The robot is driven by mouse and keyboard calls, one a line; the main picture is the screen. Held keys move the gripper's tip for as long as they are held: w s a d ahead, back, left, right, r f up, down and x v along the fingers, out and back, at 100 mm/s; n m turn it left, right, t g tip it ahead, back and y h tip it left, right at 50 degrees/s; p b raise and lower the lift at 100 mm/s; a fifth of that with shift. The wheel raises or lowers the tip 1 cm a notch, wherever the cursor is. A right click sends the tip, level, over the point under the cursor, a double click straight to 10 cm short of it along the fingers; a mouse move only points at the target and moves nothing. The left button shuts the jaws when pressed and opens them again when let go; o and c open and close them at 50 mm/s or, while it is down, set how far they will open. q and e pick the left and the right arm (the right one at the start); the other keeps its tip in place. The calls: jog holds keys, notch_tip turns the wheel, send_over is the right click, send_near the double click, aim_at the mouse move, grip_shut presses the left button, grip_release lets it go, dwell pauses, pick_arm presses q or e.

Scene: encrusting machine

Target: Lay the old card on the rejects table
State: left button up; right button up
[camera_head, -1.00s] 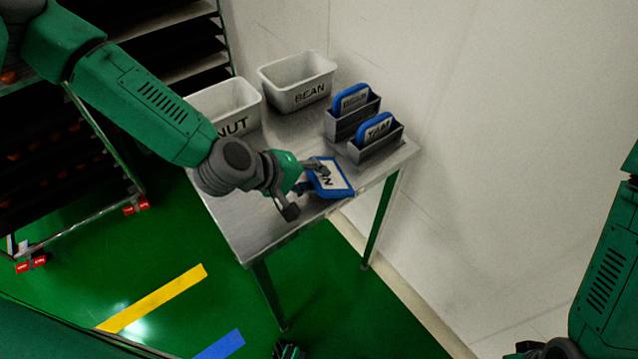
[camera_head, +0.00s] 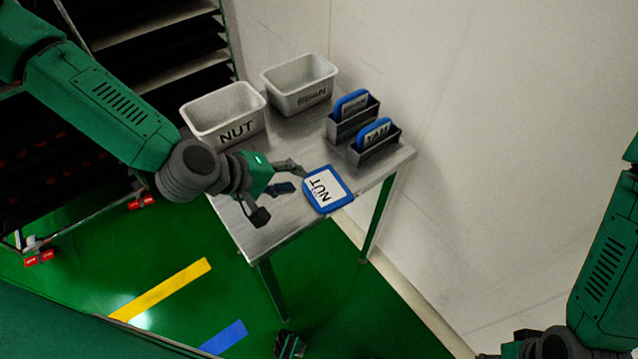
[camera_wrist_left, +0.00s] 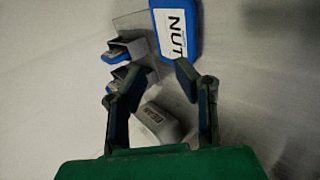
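A blue-framed card reading NUT (camera_head: 327,190) lies face up at the front right edge of the metal table (camera_head: 262,228). It also shows at the top of the left wrist view (camera_wrist_left: 177,32). My left gripper (camera_head: 277,191) is open and empty, just left of the card and apart from it. In the left wrist view its two fingers (camera_wrist_left: 152,85) are spread with nothing between them. My right gripper (camera_head: 536,345) shows only in part at the bottom right, and its fingers cannot be made out.
White bins marked NUT (camera_head: 236,133) and BEAN (camera_head: 313,97) stand at the table's back left. Two grey holders at the back right hold blue cards, the front one reading YAM (camera_head: 374,134). A dark rack (camera_head: 150,60) stands left; a white wall (camera_head: 470,130) is right.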

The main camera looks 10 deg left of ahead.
pick_arm(q)
notch_tip(320, 180, up, 8)
jog(key=s+r+p, duration=0.1)
jog(key=s+p, duration=0.1)
jog(key=p, duration=0.5)
pick_arm(e)
notch_tip(320, 180, up, 7)
jog(key=d, duration=0.1)
pick_arm(q)
jog(key=s+a+f+m+g+y, duration=0.25)
jog(key=s+f+m+g, duration=0.25)
jog(key=s+f, duration=0.7)
jog(key=s+a+f+m+g+y, duration=0.2)
jog(key=s+a+m+y, duration=0.2)
jog(key=s+a, duration=0.55)
notch_tip(320, 180, down, 14)
jog(key=w+d+m+b, duration=0.1)
jog(key=w+b, duration=0.1)
jog(key=b, duration=1.3)
jog(key=shift+f, duration=0.25)
pick_arm(e)
notch_tip(320, 180, down, 16)
